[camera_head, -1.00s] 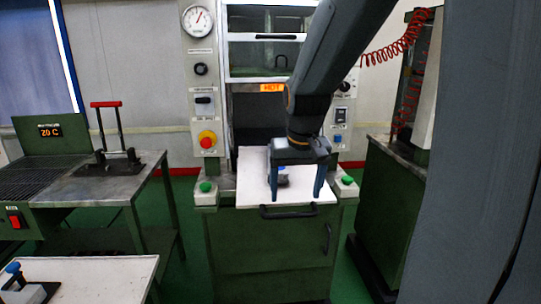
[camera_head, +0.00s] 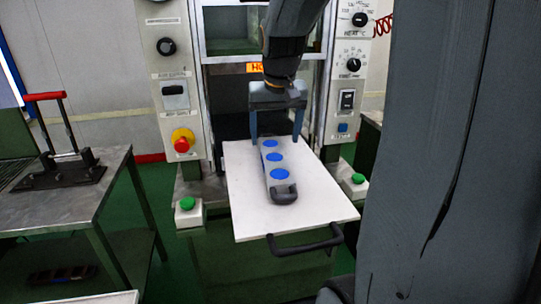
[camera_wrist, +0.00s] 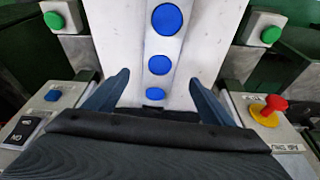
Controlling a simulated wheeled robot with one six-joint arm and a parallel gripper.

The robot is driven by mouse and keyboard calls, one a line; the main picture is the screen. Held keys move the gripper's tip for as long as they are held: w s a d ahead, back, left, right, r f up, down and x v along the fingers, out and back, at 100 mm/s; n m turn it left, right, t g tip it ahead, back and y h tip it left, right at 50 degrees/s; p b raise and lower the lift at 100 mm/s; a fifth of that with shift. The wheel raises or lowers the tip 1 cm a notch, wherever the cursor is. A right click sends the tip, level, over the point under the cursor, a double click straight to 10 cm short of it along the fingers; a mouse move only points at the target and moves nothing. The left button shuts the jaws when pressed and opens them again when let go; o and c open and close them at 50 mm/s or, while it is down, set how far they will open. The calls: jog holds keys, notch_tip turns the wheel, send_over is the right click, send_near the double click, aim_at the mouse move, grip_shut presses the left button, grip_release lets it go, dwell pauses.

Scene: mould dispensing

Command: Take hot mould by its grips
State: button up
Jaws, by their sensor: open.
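The mould (camera_head: 279,172) is a long grey block with several round blue spots on top. It lies on the white pull-out plate (camera_head: 318,208) of the press. A dark grip (camera_head: 284,194) shows at its near end; the far end lies behind my gripper in the head view. My gripper (camera_head: 278,140) is open and empty, its two fingers spread to either side of the mould's far end. In the wrist view the mould (camera_wrist: 160,45) runs between the open fingers (camera_wrist: 158,95), apart from both, and a dark piece shows at its end.
The press has a red stop button (camera_head: 182,142), green buttons (camera_head: 187,203) at both sides and an orange HOT sign (camera_head: 254,68). A black handle (camera_head: 304,243) is on the plate's front edge. A metal bench (camera_head: 70,195) with a red-handled lever stands left.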

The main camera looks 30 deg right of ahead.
aim_at(274, 157)
jog(key=shift+s+p+x, duration=0.15)
jog(key=shift+p+x, duration=0.35)
jog(key=shift+x, duration=1.2)
jog(key=shift+s+p+x, duration=0.15)
jog(key=shift+p+x, duration=0.35)
jog(key=shift+x, duration=1.2)
jog(key=shift+f, duration=0.1)
jog(key=shift+c, duration=0.3)
jog(key=c, duration=1.8)
